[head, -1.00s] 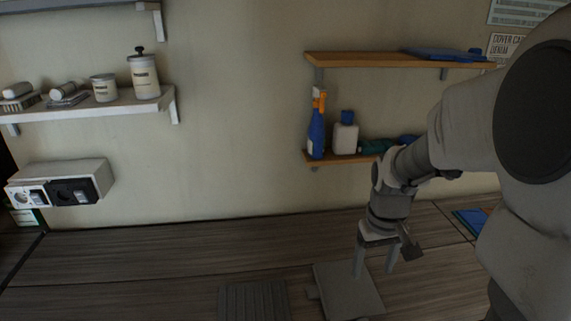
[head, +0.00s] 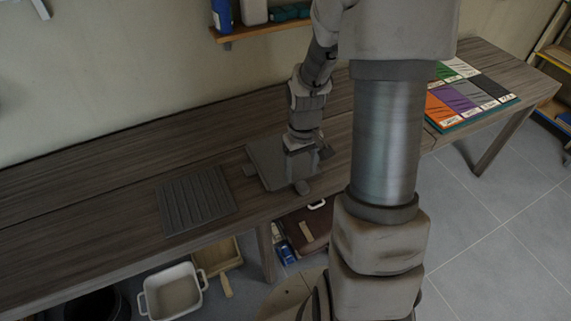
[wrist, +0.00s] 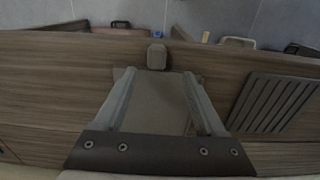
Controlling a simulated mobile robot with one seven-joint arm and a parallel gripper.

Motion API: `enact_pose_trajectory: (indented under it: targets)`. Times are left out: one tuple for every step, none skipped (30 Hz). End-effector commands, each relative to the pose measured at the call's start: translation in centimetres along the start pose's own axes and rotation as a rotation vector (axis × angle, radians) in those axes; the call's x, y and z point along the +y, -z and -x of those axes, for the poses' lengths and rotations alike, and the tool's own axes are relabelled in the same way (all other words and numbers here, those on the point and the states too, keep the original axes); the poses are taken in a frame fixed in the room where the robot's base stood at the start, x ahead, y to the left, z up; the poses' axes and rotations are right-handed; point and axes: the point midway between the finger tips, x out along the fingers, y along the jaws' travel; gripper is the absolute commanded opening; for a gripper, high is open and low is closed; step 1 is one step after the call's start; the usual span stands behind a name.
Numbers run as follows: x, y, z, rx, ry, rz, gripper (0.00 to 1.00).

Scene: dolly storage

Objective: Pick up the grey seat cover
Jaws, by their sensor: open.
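The grey seat cover (head: 266,161) lies flat on the wooden workbench, with a small rounded tab at its front end by the bench edge. My gripper (head: 304,168) is above it, pointing down. In the wrist view, the seat cover (wrist: 157,110) shows between the two fingers of my gripper (wrist: 159,75), which are spread apart near its side edges. The fingers hold nothing. I cannot tell whether the fingertips touch the cover or the bench. My wrist hides part of the cover in the head view.
A ribbed dark grey mat (head: 196,200) lies on the bench left of the cover. Coloured swatches (head: 468,98) lie at the bench's right end. Below stand a white bin (head: 173,292) and a brown case (head: 309,228). A wall shelf (head: 262,30) with bottles is behind.

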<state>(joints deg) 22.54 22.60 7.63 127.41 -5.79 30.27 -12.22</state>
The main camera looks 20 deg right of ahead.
Motion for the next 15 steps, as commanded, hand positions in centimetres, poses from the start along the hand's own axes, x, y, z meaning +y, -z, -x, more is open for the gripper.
enact_pose_trajectory:
  targets:
    - [0.0,0.0,-0.2,-0.001,0.0,0.0,0.72]
    - [0.0,0.0,-0.4,-0.001,0.0,0.0,0.72]
    - [0.1,-0.1,-0.6,-0.002,0.001,0.0,0.72]
    - [0.1,-0.1,-0.9,-0.003,0.001,0.0,0.72]
    - [0.1,-0.1,-1.2,-0.003,0.001,-0.001,0.72]
    - [0.2,-0.1,-1.8,-0.003,0.001,-0.001,0.72]
    - [0.3,-0.1,-2.2,-0.003,0.001,-0.001,0.72]
    - [0.4,-0.2,-2.7,-0.003,0.001,-0.001,0.72]
    - [0.5,-0.2,-3.4,-0.004,0.001,0.0,0.72]
    - [0.6,-0.2,-3.9,-0.004,0.001,0.0,0.72]
    - [0.6,-0.2,-4.3,-0.003,0.001,0.001,0.72]
    - [0.5,-0.2,-4.8,-0.004,0.001,0.001,0.72]
    - [0.5,-0.2,-5.1,-0.004,0.001,0.001,0.72]
    - [0.5,-0.1,-5.3,-0.002,0.001,0.001,0.72]
    - [0.5,-0.1,-5.4,-0.001,0.0,0.001,0.72]
